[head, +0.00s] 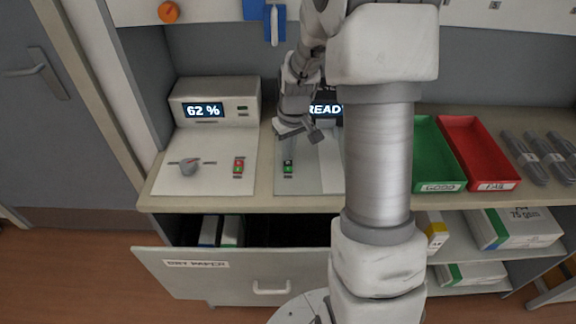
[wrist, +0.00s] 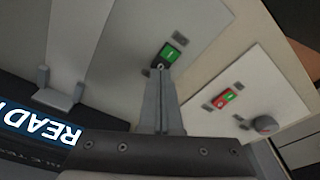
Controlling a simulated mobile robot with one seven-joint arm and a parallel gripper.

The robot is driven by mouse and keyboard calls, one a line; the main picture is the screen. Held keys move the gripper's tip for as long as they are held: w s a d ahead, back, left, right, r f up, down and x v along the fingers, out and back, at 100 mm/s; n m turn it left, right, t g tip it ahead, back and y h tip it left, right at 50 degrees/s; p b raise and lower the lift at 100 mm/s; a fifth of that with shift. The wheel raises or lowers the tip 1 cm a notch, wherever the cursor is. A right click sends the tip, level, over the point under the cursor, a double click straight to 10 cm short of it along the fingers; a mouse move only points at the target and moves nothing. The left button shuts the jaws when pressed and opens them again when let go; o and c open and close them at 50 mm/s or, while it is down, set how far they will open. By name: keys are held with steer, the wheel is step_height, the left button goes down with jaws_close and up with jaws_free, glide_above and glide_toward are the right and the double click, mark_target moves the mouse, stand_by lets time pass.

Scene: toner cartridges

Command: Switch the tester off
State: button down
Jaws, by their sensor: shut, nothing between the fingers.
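The middle device has a lit display (head: 325,110) reading "READY", partly hidden by my arm; the display also shows upside down in the wrist view (wrist: 38,127). On its pale panel is a small rocker switch (head: 288,167) with a green part and a dark part. In the wrist view the switch (wrist: 174,52) shows its green half beyond my fingertips. My gripper (wrist: 160,70) is shut and empty, its tips at the near, dark end of the switch. I cannot tell whether they touch it. In the head view my gripper (head: 288,154) points down just above the switch.
A second device (head: 215,88) reading "62 %" stands left, with a red and green switch (head: 238,166) and a grey knob (head: 188,168). Green (head: 437,165) and red (head: 480,155) trays lie right. A drawer (head: 230,270) labelled "DRY PAPER" stands open below the bench.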

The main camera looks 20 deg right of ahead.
mark_target(288, 163)
steer(key=shift+f+b, duration=0.45)
steer(key=shift+f, duration=0.15)
steer(key=shift+r, duration=0.15)
steer(key=shift+r+p, duration=2.5)
steer(key=shift+r, duration=0.9)
steer(key=s+a+r+t, duration=0.1)
steer(key=s+a+r, duration=0.2)
steer(key=s+r, duration=0.3)
steer(key=s+a+r+t, duration=0.1)
steer(key=s+a+r, duration=0.2)
steer(key=r, duration=0.4)
steer(key=s+a+r+t, duration=0.1)
steer(key=s+r, duration=0.1)
steer(key=s, duration=0.4)
steer(key=s+a+r+m, duration=0.1)
steer(key=s+a+r, duration=0.1)
steer(key=s, duration=0.5)
steer(key=shift+s+a+r+t, duration=0.15)
steer(key=shift+a+r+t, duration=0.2)
steer(key=shift+r, duration=0.3)
